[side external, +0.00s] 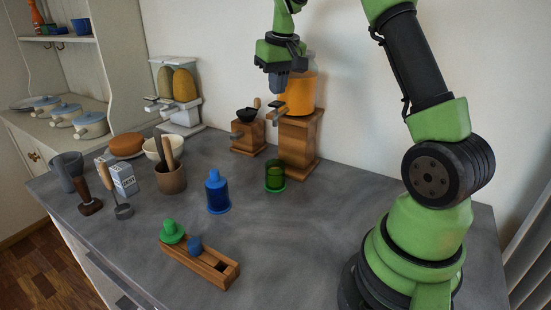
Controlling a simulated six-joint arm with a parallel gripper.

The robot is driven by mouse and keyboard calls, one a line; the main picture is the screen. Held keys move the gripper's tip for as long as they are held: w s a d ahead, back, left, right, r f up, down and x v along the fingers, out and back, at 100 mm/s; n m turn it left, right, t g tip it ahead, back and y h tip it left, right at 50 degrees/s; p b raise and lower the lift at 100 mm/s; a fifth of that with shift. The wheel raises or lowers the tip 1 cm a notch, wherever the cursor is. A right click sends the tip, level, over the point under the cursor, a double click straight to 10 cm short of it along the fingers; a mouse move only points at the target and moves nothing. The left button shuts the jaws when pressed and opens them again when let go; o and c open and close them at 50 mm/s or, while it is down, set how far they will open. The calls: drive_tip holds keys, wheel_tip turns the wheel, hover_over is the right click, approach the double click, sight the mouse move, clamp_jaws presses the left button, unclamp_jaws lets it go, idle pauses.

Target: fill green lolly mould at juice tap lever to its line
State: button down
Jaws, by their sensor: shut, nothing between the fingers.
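The green lolly mould (275,177) stands upright on the counter, in front of the wooden juice stand and roughly below its tap. It is see-through green with no lid on; I cannot make out its line or any juice level. The juice jar (299,92), filled with orange liquid, sits on the wooden stand (299,145). Its tap lever (276,108) sticks out to the left. My gripper (277,90) points down, shut and empty, just above the tap. I cannot tell whether it touches the lever.
A blue mould (217,194) stands left of the green one. A wooden rack (210,266) in front holds a green top (172,233) and a blue top (195,244). A coffee grinder (247,132) stands left of the juice stand. The counter right of the rack is clear.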

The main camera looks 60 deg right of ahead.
drive_tip(key=shift+f, duration=0.2)
drive_tip(key=shift+f, duration=1.1)
wheel_tip(320, 180, up, 4)
drive_tip(key=shift+r, duration=0.55)
